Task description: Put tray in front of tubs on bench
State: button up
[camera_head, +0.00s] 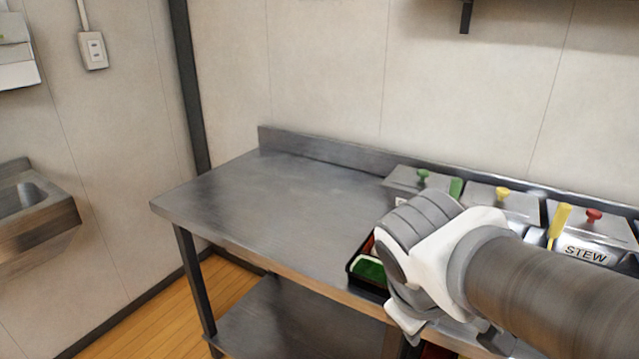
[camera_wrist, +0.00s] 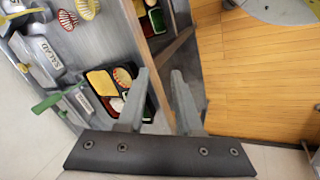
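A black bento tray (camera_head: 352,278) with green, red and white food sits near the front edge of the bench (camera_head: 262,205), partly hidden behind my wrist. It also shows in the wrist view (camera_wrist: 152,108), with yellow, striped orange, red and white fillings. The steel tubs stand in a row along the back, such as the stew tub (camera_head: 590,250) and the salad tub (camera_wrist: 36,57). My gripper (camera_wrist: 160,78) has its fingers apart. One finger overlaps the tray's edge in the wrist view and the other is beyond it; I cannot tell whether they touch it.
Another tray (camera_wrist: 143,8) with food lies on the lower shelf below the bench edge. Tongs with a yellow handle (camera_head: 558,222) stand by the tubs. The left part of the bench is clear. A sink (camera_head: 40,225) is on the left wall.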

jog(key=a+r+m+y, duration=0.1)
jog(key=m, duration=0.1)
jog(key=s+a+r+m+t+y, duration=0.1)
jog(key=m, duration=0.1)
jog(key=s+a+r+m+y, duration=0.1)
jog(key=m, duration=0.1)
jog(key=shift+t, duration=0.4)
notch_tip(320, 180, up, 19)
jog(key=p, duration=1.9)
jog(key=shift+r, duration=0.15)
jog(key=shift+d, duration=0.15)
